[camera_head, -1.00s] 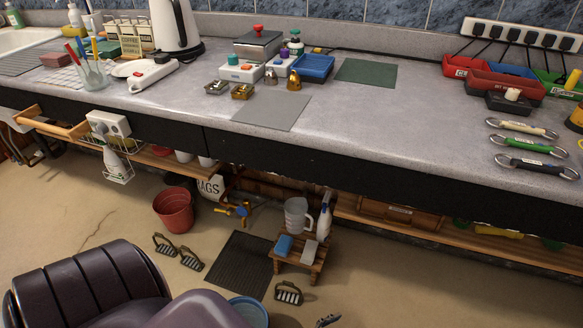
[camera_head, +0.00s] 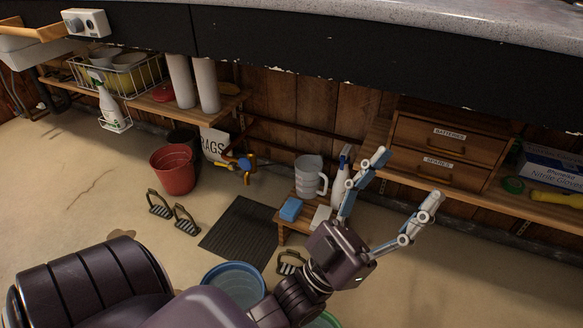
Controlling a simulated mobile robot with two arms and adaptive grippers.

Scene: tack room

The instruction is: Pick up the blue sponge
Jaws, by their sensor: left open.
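The blue sponge (camera_head: 291,209) lies on a small low wooden stool (camera_head: 281,229) on the floor, at the stool's left side. My left gripper (camera_head: 407,178) is open and empty, its two fingers spread wide and pointing up and right. In the picture it is right of the sponge and apart from it, and its palm and one finger cover the right part of the stool. My right gripper is not in view.
A pale block (camera_head: 320,217), a clear measuring jug (camera_head: 309,176) and a spray bottle (camera_head: 340,182) stand close to the sponge. A dark mat (camera_head: 238,232), blue tub (camera_head: 235,283) and red bucket (camera_head: 173,171) are to the left. The counter (camera_head: 300,60) overhangs behind.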

